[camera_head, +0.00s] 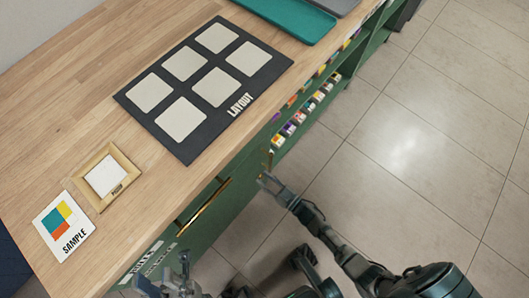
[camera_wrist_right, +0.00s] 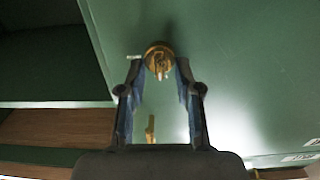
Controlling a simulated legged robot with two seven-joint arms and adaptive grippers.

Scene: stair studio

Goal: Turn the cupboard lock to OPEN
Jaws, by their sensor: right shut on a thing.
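The cupboard lock (camera_wrist_right: 158,57) is a round brass piece on the green cupboard front (camera_wrist_right: 225,60), with a small key or knob part standing out from it. My right gripper (camera_wrist_right: 159,72) has its two fingertips at either side of the lock, shut on its standing-out part. In the head view my right gripper (camera_head: 268,182) reaches the cupboard front below the worktop's edge; the lock's markings cannot be read there. My left gripper (camera_head: 180,281) is low in the head view beside the cupboard front, and its fingers are too unclear to judge.
A wooden worktop (camera_head: 92,102) carries a dark layout board (camera_head: 188,147), a sample card (camera_head: 51,243), a small wooden tray (camera_head: 131,179) and a teal tray (camera_head: 290,18). Shelves with several coloured items (camera_head: 298,120) lie along the front. A brass bar handle (camera_head: 207,207) sticks out. The tiled floor (camera_head: 420,150) is clear.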

